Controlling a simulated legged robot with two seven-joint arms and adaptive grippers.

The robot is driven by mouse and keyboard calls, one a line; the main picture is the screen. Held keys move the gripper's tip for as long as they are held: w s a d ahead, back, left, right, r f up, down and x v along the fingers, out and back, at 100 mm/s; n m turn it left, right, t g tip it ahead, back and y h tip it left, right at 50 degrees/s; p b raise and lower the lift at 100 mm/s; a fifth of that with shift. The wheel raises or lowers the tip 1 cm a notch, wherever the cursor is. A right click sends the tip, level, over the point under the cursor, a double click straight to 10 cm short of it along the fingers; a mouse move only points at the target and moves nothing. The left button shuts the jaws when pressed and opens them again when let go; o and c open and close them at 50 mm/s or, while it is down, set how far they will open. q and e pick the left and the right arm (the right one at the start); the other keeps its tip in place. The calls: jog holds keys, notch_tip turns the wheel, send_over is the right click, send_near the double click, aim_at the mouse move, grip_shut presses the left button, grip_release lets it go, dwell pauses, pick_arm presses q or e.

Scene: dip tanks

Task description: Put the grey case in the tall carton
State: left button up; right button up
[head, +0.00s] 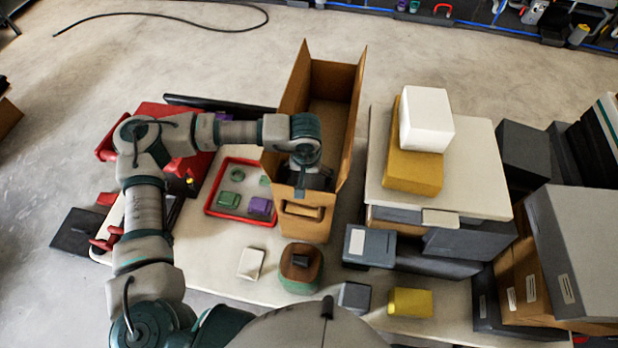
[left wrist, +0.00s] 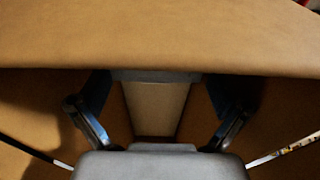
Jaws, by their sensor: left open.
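The tall carton (head: 305,228) stands open on the table with its flaps up. My left gripper (head: 301,188) reaches down at its near side, over the opening. In the left wrist view the gripper (left wrist: 160,122) is open, its two fingers apart among brown cardboard walls (left wrist: 160,40). A pale panel with a grey top edge (left wrist: 155,76) shows between the fingers; I cannot tell whether it is the grey case. In the head view a grey case with a white label (head: 380,246) lies right of the carton. My right gripper is out of view.
A red tray (head: 211,208) with small green and purple pieces is left of the carton. A pale-topped stack (head: 475,185) bears yellow and white boxes at right.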

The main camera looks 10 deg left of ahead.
pick_arm(q)
jog(key=r, duration=0.6)
jog(key=shift+s+b, duration=0.3)
jog(key=r, duration=0.3)
jog(key=shift+s+d+r, duration=0.15)
jog(key=shift+s+r, duration=0.1)
jog(key=shift+r, duration=0.1)
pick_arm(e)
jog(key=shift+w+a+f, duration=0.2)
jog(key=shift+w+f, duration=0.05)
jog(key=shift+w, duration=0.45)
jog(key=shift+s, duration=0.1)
